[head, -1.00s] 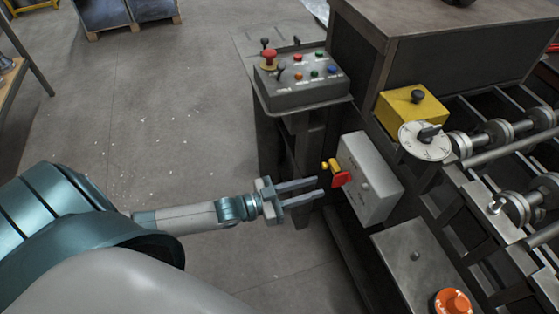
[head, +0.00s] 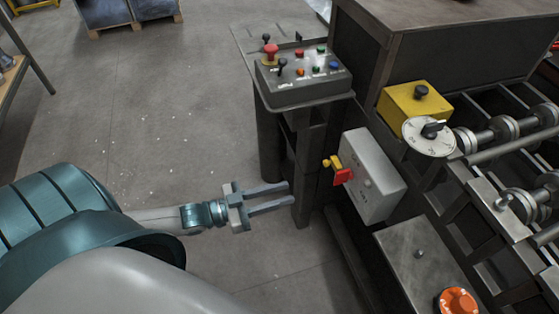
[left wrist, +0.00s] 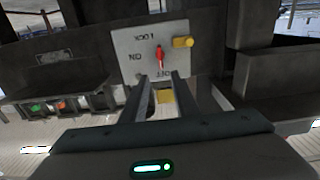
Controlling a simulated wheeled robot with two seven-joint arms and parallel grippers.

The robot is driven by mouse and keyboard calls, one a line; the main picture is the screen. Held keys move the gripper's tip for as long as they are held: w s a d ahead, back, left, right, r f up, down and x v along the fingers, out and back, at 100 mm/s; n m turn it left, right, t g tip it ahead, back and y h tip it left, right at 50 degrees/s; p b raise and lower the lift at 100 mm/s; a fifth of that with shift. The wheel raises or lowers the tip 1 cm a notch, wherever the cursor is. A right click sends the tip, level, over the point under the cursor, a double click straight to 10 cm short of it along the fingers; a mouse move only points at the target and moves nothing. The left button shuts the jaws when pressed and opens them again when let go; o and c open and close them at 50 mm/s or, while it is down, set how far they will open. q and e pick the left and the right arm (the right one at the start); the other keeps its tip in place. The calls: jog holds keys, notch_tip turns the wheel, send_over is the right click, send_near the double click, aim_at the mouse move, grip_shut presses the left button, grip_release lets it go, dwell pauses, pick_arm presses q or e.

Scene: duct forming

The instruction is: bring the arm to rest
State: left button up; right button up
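My left gripper (head: 291,195) reaches in from the left in the head view. Its two fingers are parallel with a clear gap between them, and it holds nothing. It is to the left of a grey switch box (head: 377,190) and apart from it. The box carries a red rotary handle (head: 343,176) and a yellow piece (head: 331,161). My right gripper does not show.
A control panel (head: 305,92) with coloured buttons and levers stands above and beyond the gripper. A yellow box with a dial (head: 430,137), rollers (head: 497,134) and an orange button (head: 457,302) lie to the right. The floor (head: 150,120) to the left is open.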

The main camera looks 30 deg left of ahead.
pick_arm(q)
jog(key=shift+f, duration=0.15)
jog(key=s+f+n+g+y, duration=0.3)
jog(key=f+y, duration=0.4)
jog(key=f, duration=1.9)
jog(key=s+d+f+n+g+y, duration=0.1)
jog(key=s+d+f+g, duration=0.1)
jog(key=s+d+f, duration=0.3)
jog(key=s+d+f+g+y, duration=0.1)
jog(key=s+d+f, duration=0.3)
jog(key=s+f, duration=0.4)
notch_tip(320, 180, down, 3)
jog(key=shift+d+f+n+g, duration=0.1)
jog(key=shift+d+n+g, duration=0.3)
jog(key=shift+w, duration=0.1)
